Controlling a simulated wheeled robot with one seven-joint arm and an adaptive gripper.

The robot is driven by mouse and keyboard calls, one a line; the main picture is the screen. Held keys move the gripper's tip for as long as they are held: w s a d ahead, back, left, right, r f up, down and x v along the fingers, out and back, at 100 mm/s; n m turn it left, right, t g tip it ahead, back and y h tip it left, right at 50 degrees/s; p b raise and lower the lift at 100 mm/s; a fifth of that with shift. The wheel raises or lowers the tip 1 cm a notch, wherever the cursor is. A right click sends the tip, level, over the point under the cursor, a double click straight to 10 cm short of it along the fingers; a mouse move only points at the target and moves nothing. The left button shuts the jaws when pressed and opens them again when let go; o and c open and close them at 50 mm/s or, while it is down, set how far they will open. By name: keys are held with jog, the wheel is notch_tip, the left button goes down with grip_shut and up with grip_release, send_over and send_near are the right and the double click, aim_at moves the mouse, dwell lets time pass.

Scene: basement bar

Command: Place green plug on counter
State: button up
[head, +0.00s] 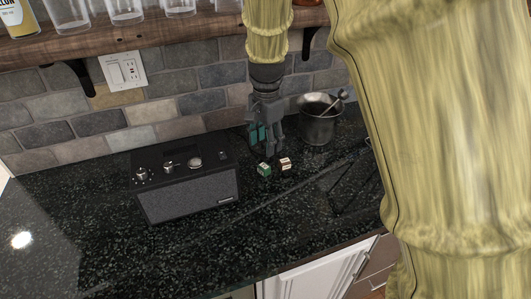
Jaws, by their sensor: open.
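My gripper (268,146) points down over the black speckled counter (110,258), near the brick wall, with its fingers apart. A teal-green object (257,133), which looks like the green plug, shows at the left finger, partly covered by it. I cannot tell whether it touches the finger, or whether it stands on the counter or is above it. Two small cubes sit on the counter just in front of the gripper, one green and white (264,170) and one brown and white (285,163).
A black radio (187,204) with knobs stands left of the gripper. A dark metal mortar (318,127) with a pestle stands to the right. A wooden shelf (150,34) with glasses hangs above. The counter's left front is clear.

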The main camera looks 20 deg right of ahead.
jog(key=shift+r, duration=1.05)
